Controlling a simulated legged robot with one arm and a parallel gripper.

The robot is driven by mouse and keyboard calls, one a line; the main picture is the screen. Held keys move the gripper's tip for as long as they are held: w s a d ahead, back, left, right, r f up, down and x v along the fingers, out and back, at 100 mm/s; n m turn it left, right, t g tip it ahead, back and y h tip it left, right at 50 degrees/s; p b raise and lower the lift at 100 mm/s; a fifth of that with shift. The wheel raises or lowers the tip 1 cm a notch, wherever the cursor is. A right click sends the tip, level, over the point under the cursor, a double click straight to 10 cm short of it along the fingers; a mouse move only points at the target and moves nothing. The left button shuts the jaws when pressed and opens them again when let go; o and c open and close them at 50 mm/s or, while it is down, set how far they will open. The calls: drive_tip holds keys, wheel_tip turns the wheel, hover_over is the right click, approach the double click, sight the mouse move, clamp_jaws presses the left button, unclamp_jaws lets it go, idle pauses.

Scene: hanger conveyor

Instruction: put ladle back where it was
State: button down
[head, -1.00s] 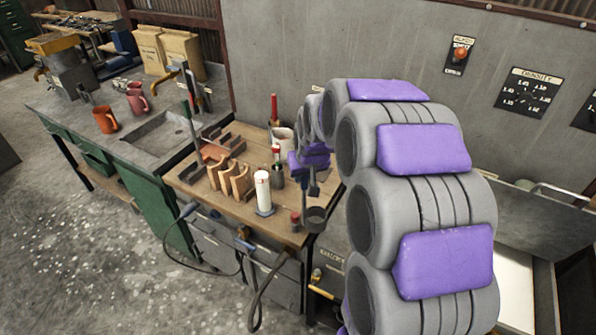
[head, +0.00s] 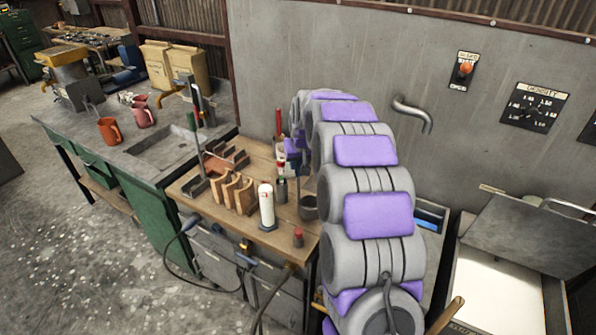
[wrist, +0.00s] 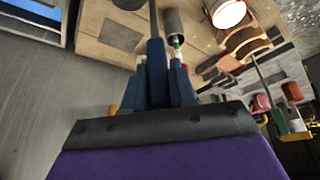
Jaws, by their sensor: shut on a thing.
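The ladle's dark cup-shaped bowl (head: 308,207) shows at the right end of the wooden bench, below my gripper (head: 291,165) in the head view. The head view does not settle whether the bowl touches the bench top. In the wrist view my gripper (wrist: 157,75) is shut on the ladle's thin grey handle (wrist: 154,18), which runs out of the top edge. The jaws are partly hidden in the head view by my arm and bench items.
The wooden bench (head: 243,226) holds a white cylinder (head: 266,207), a grey cylinder (head: 282,190), a red-topped bottle (head: 298,237) and wooden arches (head: 232,192). A grey pipe (head: 412,112) juts from the wall. A white-filled vat (head: 495,285) stands right.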

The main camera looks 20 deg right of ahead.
drive_tip(key=f, duration=0.3)
drive_tip(key=shift+d+f+b, duration=0.25)
drive_tip(key=shift+d+b, duration=0.1)
drive_tip(key=shift+b, duration=0.05)
drive_tip(key=c, duration=1.3)
unclamp_jaws()
drive_tip(key=shift+a, duration=0.15)
drive_tip(key=o, duration=0.3)
drive_tip(key=shift+o, duration=0.4)
drive_tip(key=shift+d, duration=0.45)
drive_tip(key=d+p+v, duration=0.1)
drive_tip(key=p+v, duration=0.1)
drive_tip(key=v, duration=0.9)
drive_tip(key=s+a+r+g, duration=0.2)
drive_tip(key=s+a, duration=0.6)
drive_tip(key=s, duration=0.4)
drive_tip(key=s+a+f+g, duration=0.1)
drive_tip(key=s+a, duration=0.1)
drive_tip(key=s, duration=0.9)
drive_tip(key=s+a+f+n+g, duration=0.1)
drive_tip(key=s+a+f+g, duration=0.1)
drive_tip(key=s, duration=1)
drive_tip(key=s+a+f+g, duration=0.1)
drive_tip(key=s+a, duration=0.3)
drive_tip(key=s, duration=0.7)
drive_tip(key=shift+s+f+g+y, duration=0.3)
